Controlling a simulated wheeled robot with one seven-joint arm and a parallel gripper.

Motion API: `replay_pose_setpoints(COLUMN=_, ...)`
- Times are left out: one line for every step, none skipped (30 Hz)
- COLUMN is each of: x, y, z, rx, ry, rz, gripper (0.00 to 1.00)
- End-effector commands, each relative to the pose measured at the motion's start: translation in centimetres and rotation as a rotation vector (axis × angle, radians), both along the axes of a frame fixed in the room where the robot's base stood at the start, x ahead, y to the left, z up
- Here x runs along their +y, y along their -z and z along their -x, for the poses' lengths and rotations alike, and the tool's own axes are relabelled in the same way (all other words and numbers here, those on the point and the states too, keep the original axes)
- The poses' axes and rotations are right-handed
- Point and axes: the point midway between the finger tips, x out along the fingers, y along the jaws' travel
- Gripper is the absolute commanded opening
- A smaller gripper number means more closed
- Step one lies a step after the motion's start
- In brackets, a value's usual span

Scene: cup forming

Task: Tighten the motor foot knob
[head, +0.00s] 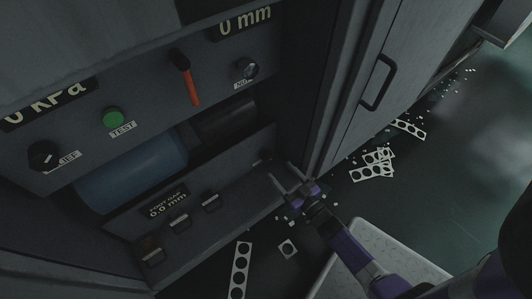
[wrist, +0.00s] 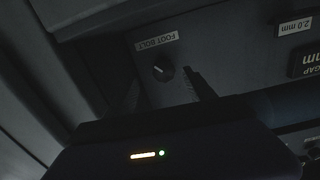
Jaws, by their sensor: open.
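The motor foot knob (wrist: 162,73) is a small round black knob with a pale pointer line, on a dark panel beside a label reading FOOT BOLT (wrist: 157,40). In the wrist view it shows between the two fingers of my gripper. In the head view the knob is too small and dark to make out clearly. My gripper (head: 281,173) is open and empty, its fingers pointing toward the right end of the lower panel. I cannot tell how far the fingertips are from the knob, and I see no contact.
The lower panel carries a FOOT GAP display (head: 167,200) reading 0.0 mm and several small handles. Above are a blue cylinder (head: 135,172), a green TEST button (head: 112,117) and a red lever (head: 186,78). A cabinet door handle (head: 378,83) juts out at right. Punched strips (head: 241,270) litter the floor.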

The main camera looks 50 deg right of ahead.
Motion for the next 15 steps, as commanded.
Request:
replay_pose_setpoints(x=0.3, y=-0.3, z=-0.1, rx=-0.019, ry=-0.012, rz=-0.011, gripper=0.63)
replay_pose_setpoints(x=0.4, y=-0.6, z=-0.3, rx=-0.03, ry=-0.016, rz=-0.017, gripper=0.63)
replay_pose_setpoints(x=0.3, y=-0.6, z=-0.5, rx=-0.036, ry=-0.017, rz=-0.024, gripper=0.63)
replay_pose_setpoints(x=0.3, y=-0.6, z=-0.7, rx=-0.036, ry=-0.016, rz=-0.026, gripper=0.63)
replay_pose_setpoints(x=0.2, y=-0.6, z=-1.0, rx=-0.036, ry=-0.016, rz=-0.027, gripper=0.63)
replay_pose_setpoints(x=0.0, y=-0.5, z=-1.4, rx=-0.035, ry=-0.016, rz=-0.026, gripper=0.63)
replay_pose_setpoints(x=-0.1, y=-0.5, z=-1.9, rx=-0.036, ry=-0.016, rz=-0.026, gripper=0.63)
replay_pose_setpoints(x=-0.2, y=-0.5, z=-2.3, rx=-0.036, ry=-0.016, rz=-0.025, gripper=0.63)
replay_pose_setpoints(x=-0.4, y=-0.5, z=-2.9, rx=-0.037, ry=-0.016, rz=-0.026, gripper=0.63)
replay_pose_setpoints(x=-0.5, y=-0.5, z=-3.4, rx=-0.036, ry=-0.016, rz=-0.026, gripper=0.63)
replay_pose_setpoints(x=-0.7, y=-0.5, z=-3.9, rx=-0.036, ry=-0.015, rz=-0.026, gripper=0.63)
replay_pose_setpoints(x=-0.8, y=-0.5, z=-4.5, rx=-0.036, ry=-0.016, rz=-0.026, gripper=0.63)
replay_pose_setpoints(x=-0.9, y=-0.5, z=-4.9, rx=-0.036, ry=-0.016, rz=-0.025, gripper=0.63)
replay_pose_setpoints(x=-1.1, y=-0.5, z=-5.3, rx=-0.035, ry=-0.016, rz=-0.025, gripper=0.63)
replay_pose_setpoints(x=-1.2, y=-0.5, z=-5.8, rx=-0.035, ry=-0.016, rz=-0.024, gripper=0.63)
